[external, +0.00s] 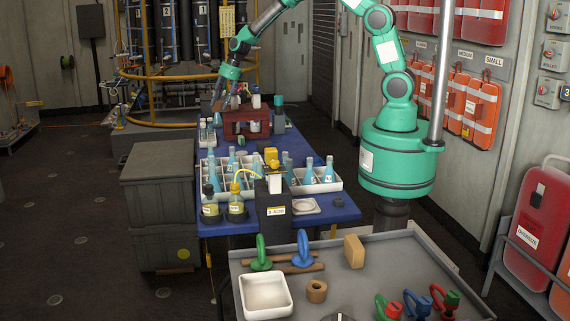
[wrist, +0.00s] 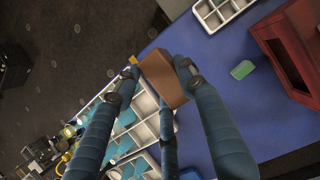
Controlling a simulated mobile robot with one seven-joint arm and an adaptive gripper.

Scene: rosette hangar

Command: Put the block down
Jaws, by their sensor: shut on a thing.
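A brown block (wrist: 165,80) is held between the fingers of my gripper (wrist: 159,72), above the blue table (wrist: 222,55). In the external view my gripper (external: 218,103) is at the far left part of the table (external: 215,146), left of the dark red rack. The block is too small and covered there to make out clearly. In the wrist view a white divided tray (wrist: 145,130) lies below and left of the block. I cannot tell how high the block is above the table.
The dark red rack (wrist: 272,45) stands to the right in the wrist view, with a small green piece (wrist: 242,70) on the table beside it. Another white tray (wrist: 222,12) is at the top. Bare blue table shows between tray and rack.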

